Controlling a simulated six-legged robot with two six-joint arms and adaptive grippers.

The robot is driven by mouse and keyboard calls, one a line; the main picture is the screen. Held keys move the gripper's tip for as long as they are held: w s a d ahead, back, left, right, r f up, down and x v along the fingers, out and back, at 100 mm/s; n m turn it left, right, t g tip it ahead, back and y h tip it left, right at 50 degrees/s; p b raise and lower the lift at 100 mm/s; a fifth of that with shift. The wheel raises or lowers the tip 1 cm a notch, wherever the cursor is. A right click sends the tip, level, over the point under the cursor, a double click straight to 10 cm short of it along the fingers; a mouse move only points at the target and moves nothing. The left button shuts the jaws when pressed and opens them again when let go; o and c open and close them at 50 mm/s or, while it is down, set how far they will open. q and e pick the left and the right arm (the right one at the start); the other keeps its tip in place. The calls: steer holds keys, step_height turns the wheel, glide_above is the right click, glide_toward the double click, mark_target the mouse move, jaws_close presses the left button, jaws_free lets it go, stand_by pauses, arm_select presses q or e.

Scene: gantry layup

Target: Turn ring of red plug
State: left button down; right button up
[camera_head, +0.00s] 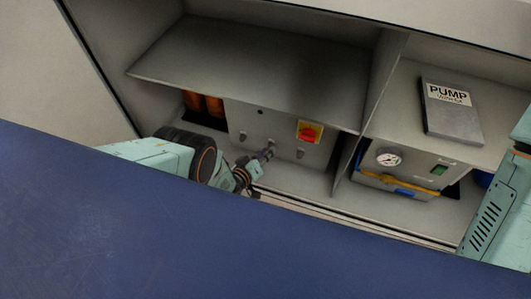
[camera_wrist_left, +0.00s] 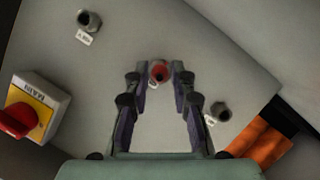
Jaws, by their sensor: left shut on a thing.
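In the left wrist view, the red plug (camera_wrist_left: 159,72) shows a red face within a dark round rim on the grey panel, between two grey sockets. My left gripper (camera_wrist_left: 159,76) has its two fingertips on either side of its ring and is shut on it. In the head view my left gripper (camera_head: 266,153) reaches the front of the grey control box (camera_head: 285,132) from the left and hides the plug. Only part of my right arm shows at the right edge; its gripper is out of view.
A red rotary switch on a yellow plate (camera_head: 310,132) sits beside the plug row. Grey sockets (camera_wrist_left: 89,21) and (camera_wrist_left: 220,111) flank the plug. Orange items (camera_head: 204,104) stand left of the box. A pump unit with a gauge (camera_head: 389,157) stands right of a divider; a PUMP binder (camera_head: 452,112) lies above.

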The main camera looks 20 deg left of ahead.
arm_select(q)
steer(key=c, duration=1.1)
jaws_free()
steer(key=v, duration=0.7)
steer(key=shift+s, duration=0.25)
steer(key=shift+r, duration=0.1)
